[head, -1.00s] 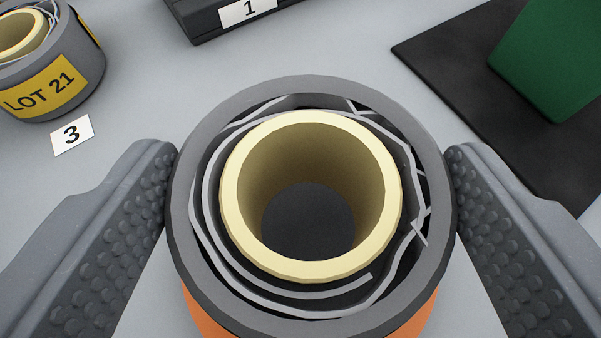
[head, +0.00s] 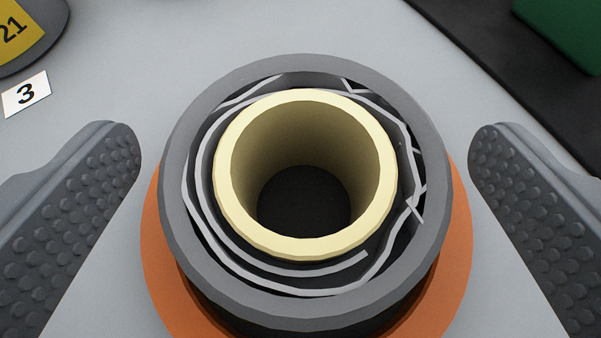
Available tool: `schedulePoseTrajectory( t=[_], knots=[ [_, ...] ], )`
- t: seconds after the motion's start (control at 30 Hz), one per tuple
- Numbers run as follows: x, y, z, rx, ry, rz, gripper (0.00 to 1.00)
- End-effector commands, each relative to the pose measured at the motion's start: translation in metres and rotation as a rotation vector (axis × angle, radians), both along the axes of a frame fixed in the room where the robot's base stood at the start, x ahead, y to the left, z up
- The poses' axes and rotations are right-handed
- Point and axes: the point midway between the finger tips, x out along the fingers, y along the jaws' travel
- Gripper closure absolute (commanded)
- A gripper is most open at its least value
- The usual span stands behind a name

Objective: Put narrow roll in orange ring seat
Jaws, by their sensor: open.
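A grey wrapped roll (head: 186,225) with a cream core (head: 228,190) stands upright in the middle of the head view. It looks like the narrow roll, though its width is hard to judge from above. The orange ring seat (head: 158,255) shows around the roll's lower part on the left, right and near sides. The roll stands within the ring as seen from above; its bottom is hidden. My gripper (head: 305,160) is open, with one textured finger on each side of the roll. A clear gap shows between each finger and the roll.
Part of another roll with a yellow label (head: 18,30) stands at the top left, beside a white card marked 3 (head: 25,94). A dark mat (head: 470,35) with a green block (head: 565,25) is at the top right. The grey surface between them is clear.

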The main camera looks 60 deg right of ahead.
Motion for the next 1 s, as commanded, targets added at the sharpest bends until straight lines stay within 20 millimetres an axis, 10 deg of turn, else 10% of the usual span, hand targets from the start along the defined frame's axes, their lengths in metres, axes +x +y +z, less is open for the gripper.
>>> schedulePoseTrajectory(
  t=[1.0],
  knots=[
    [-0.043, 0.094, 0.058, -0.001, 0.000, 0.000, 0.04]
  ],
)
